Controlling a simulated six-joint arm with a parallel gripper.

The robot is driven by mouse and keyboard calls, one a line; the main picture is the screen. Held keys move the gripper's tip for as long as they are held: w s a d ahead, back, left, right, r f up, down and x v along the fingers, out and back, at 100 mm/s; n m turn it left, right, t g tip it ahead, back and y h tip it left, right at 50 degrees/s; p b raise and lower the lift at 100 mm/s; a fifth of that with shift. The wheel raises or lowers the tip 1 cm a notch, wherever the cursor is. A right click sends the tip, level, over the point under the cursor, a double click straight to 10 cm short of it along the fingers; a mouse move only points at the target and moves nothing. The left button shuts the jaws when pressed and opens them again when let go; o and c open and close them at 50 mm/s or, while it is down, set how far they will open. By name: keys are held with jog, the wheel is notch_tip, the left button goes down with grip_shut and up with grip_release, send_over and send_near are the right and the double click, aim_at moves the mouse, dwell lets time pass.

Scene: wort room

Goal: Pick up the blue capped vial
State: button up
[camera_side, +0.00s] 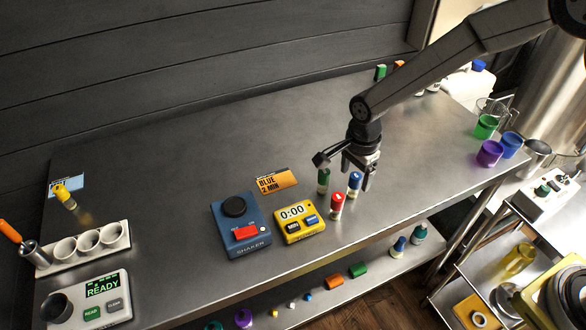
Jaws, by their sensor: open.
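The blue capped vial (354,183) stands upright on the steel table, right of the middle. A red capped vial (336,206) stands just to its left and nearer the front edge. A green capped vial (323,180) stands further left. My gripper (356,177) points down over this group, with its fingers apart. In this view its fingertips overlap the area around the blue cap. I cannot tell whether they touch the vial.
A blue shaker (240,226) and a yellow timer (300,222) stand left of the vials. An orange "BLUE 2 MIN" card (278,181) lies behind them. A white cup rack (83,248) and a reader (101,300) are at far left. Coloured cups (489,153) stand at right.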

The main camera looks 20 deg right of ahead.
aim_at(353, 187)
jog(key=shift+f, duration=2.25)
grip_shut()
